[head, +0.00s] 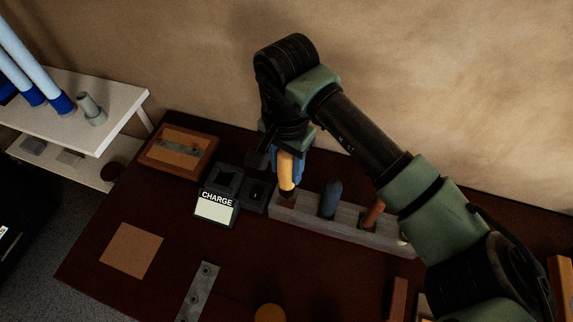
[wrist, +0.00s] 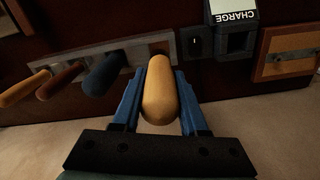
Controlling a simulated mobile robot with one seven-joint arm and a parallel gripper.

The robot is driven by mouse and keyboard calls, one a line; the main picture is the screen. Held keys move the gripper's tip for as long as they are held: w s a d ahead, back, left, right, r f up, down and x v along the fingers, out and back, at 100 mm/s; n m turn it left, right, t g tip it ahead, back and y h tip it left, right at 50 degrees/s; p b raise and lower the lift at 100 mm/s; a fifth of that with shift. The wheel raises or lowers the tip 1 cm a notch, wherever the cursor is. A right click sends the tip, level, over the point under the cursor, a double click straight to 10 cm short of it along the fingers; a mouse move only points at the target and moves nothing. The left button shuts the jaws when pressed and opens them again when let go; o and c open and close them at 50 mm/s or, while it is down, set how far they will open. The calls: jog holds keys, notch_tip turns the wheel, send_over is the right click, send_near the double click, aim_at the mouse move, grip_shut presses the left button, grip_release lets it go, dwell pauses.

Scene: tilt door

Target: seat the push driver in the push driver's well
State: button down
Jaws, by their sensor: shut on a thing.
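A yellow-orange handled driver, apparently the push driver (head: 286,170), stands nearly upright in my gripper (head: 288,164). The blue fingers are shut on its handle, one on each side, as the wrist view also shows on the handle (wrist: 160,92) and the gripper (wrist: 159,100). Its lower end is at the left end of the grey tool rack (head: 345,226), over or in the end well. The handle and fingers hide that well, so I cannot tell how deep the driver sits. The rack also shows in the wrist view (wrist: 75,64).
A blue handle (head: 330,198) and a brown handle (head: 373,212) stand in the rack beside the driver. A black CHARGE box (head: 216,207) stands close left of the rack. A wooden tray (head: 180,150) lies behind it.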

aim_at(286, 184)
jog(key=shift+f+b, duration=3)
jog(key=shift+f, duration=0.1)
jog(key=shift+c, duration=1.8)
grip_release()
jog(key=shift+r, duration=0.1)
notch_tip(286, 184, up, 13)
jog(key=shift+f, duration=0.1)
